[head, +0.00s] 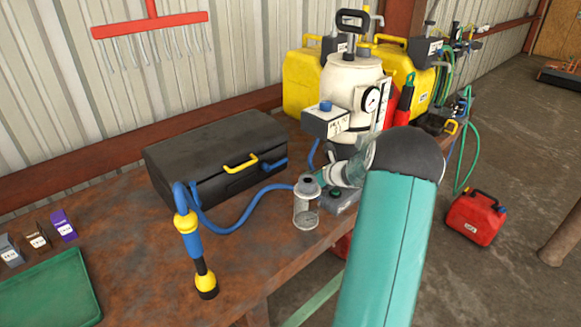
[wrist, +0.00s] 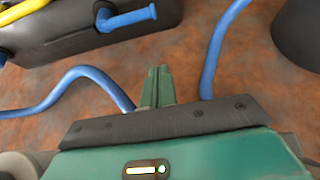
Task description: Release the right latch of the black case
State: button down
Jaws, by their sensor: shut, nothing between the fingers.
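The black case (head: 215,150) lies closed on the rusty table, its front edge facing me, with a yellow handle (head: 240,163) in the middle. The right latch (head: 273,163) is a blue lever at the right of that front; it sticks out sideways. In the wrist view the latch (wrist: 127,19) shows at the top, beside the case's dark front (wrist: 85,40). My gripper (wrist: 157,82) is shut and empty, with its fingers apart from the latch, below and to its right in that view. In the head view my arm hides much of the gripper.
A blue hose (head: 237,222) runs along the table before the case, and passes near my fingers in the wrist view (wrist: 70,82). A blue and yellow tool (head: 193,245) stands in front.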

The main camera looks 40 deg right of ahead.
jog(key=x, duration=0.9)
jog(key=shift+w+f, duration=0.25)
jog(key=shift+w, duration=0.05)
jog(key=r, duration=0.3)
jog(key=shift+w+r, duration=0.2)
jog(key=shift+w, duration=0.05)
jog(key=shift+w+r, duration=0.15)
jog(key=shift+r, duration=0.25)
jog(key=shift+f, duration=0.1)
